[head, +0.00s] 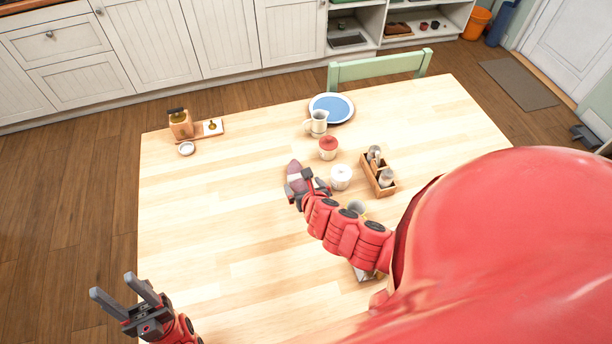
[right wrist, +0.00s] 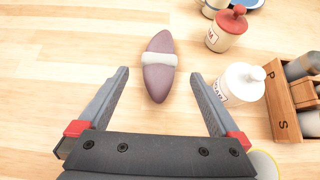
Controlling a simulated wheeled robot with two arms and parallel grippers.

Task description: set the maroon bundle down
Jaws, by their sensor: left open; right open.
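The maroon bundle (head: 294,170) is a spindle shape with a pale band around its middle. It lies on the wooden table, left of the white jar. In the right wrist view the bundle (right wrist: 158,82) lies just beyond and between my right gripper's fingertips (right wrist: 158,75), with clear gaps on both sides. My right gripper (head: 308,184) is open and empty, and in the head view it partly covers the bundle's near end. My left gripper (head: 125,290) is open and empty, off the table's left front corner.
A white jar (head: 341,177), a red-lidded jar (head: 328,148) and a wooden caddy (head: 379,176) stand right of the bundle. A jug (head: 317,123) and a blue plate (head: 331,107) are behind. The table's left half (head: 210,220) is clear.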

